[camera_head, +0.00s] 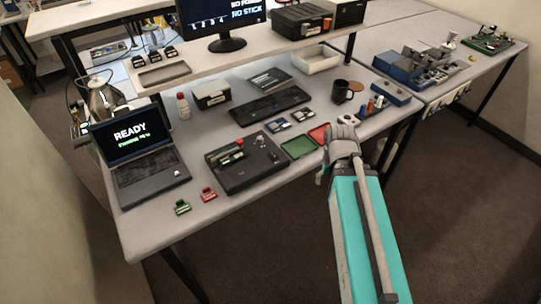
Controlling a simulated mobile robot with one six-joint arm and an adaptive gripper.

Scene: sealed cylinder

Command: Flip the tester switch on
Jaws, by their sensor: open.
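The tester appears to be the flat black box (240,177) near the front edge of the table. A green piece (231,158) sits in its upper left part. A small light-coloured part (261,142) stands up at its back right; it may be the switch, but its position is too small to tell. My gripper (346,122) is open, to the right of the tester and apart from it, near the table's right front edge. My teal arm hides part of that edge, and the fingertips are small in view.
A laptop (150,180) showing "READY" stands left of the tester. Green (182,207) and red (208,194) pieces lie in front. A green tray (298,146) and a red tray (319,134) lie between tester and gripper. A keyboard (270,105) and mug (341,91) are behind.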

